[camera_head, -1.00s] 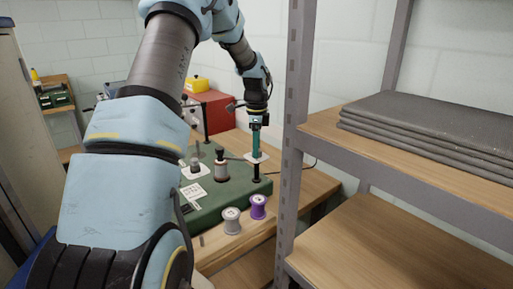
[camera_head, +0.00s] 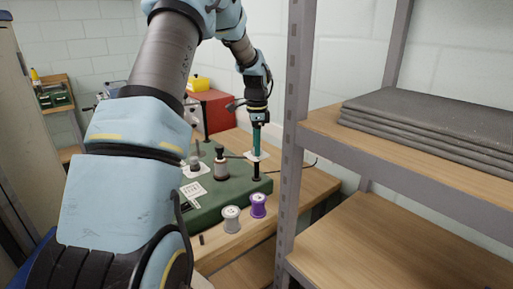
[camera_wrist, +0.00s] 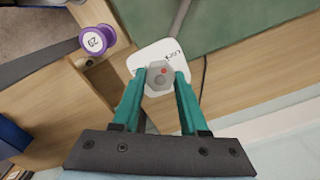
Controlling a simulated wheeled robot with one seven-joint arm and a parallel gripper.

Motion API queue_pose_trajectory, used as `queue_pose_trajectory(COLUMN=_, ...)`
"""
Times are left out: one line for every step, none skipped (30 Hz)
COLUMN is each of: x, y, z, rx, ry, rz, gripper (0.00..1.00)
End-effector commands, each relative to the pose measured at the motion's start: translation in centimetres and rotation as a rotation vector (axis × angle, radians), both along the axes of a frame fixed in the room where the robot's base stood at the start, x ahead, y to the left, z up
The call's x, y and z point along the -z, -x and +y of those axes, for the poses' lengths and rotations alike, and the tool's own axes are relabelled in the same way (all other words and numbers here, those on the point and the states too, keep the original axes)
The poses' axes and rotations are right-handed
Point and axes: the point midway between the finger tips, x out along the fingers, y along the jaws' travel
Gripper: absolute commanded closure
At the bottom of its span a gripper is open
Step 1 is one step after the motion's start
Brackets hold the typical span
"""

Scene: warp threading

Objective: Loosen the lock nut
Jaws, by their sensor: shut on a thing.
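In the head view my gripper (camera_head: 257,150) points straight down at the right end of the green machine base (camera_head: 232,193). The nut itself is hidden there by the fingers, and only edges of the white plate show.
A purple spool (camera_head: 258,206) and a grey spool (camera_head: 231,219) stand in front of the green base. A dark-capped post with a spool (camera_head: 221,165) is left of my gripper. A metal shelf upright (camera_head: 292,130) rises close on the right. A red box (camera_head: 214,108) is behind.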

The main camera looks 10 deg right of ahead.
Motion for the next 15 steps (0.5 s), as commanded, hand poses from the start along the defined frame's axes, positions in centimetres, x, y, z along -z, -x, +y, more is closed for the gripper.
queue_pose_trajectory(x=0.12, y=-0.01, z=-0.04, rx=-0.041, ry=0.000, rz=-0.001, gripper=1.00)
queue_pose_trajectory(x=0.11, y=-0.01, z=-0.07, rx=-0.068, ry=0.000, rz=-0.002, gripper=1.00)
queue_pose_trajectory(x=0.10, y=0.00, z=-0.08, rx=-0.105, ry=0.000, rz=-0.002, gripper=1.00)
queue_pose_trajectory(x=0.09, y=-0.01, z=-0.07, rx=-0.134, ry=0.000, rz=-0.002, gripper=1.00)
queue_pose_trajectory(x=0.08, y=-0.02, z=-0.05, rx=-0.164, ry=0.000, rz=-0.002, gripper=1.00)
queue_pose_trajectory(x=0.07, y=-0.02, z=-0.06, rx=-0.202, ry=0.001, rz=-0.002, gripper=1.00)
queue_pose_trajectory(x=0.07, y=-0.03, z=-0.07, rx=-0.231, ry=0.001, rz=-0.003, gripper=1.00)
queue_pose_trajectory(x=0.06, y=-0.03, z=-0.07, rx=-0.259, ry=0.000, rz=-0.003, gripper=1.00)
queue_pose_trajectory(x=0.06, y=-0.03, z=-0.07, rx=-0.297, ry=0.000, rz=-0.003, gripper=1.00)
queue_pose_trajectory(x=0.06, y=-0.03, z=-0.09, rx=-0.325, ry=0.001, rz=-0.003, gripper=1.00)
queue_pose_trajectory(x=0.07, y=-0.02, z=-0.10, rx=-0.354, ry=0.001, rz=-0.003, gripper=1.00)
queue_pose_trajectory(x=0.07, y=-0.03, z=-0.08, rx=-0.392, ry=0.001, rz=-0.003, gripper=1.00)
queue_pose_trajectory(x=0.07, y=-0.04, z=-0.05, rx=-0.421, ry=0.001, rz=-0.003, gripper=1.00)
queue_pose_trajectory(x=0.07, y=-0.03, z=-0.05, rx=-0.450, ry=0.000, rz=-0.003, gripper=1.00)
queue_pose_trajectory(x=0.07, y=-0.01, z=-0.09, rx=-0.487, ry=0.001, rz=-0.002, gripper=1.00)
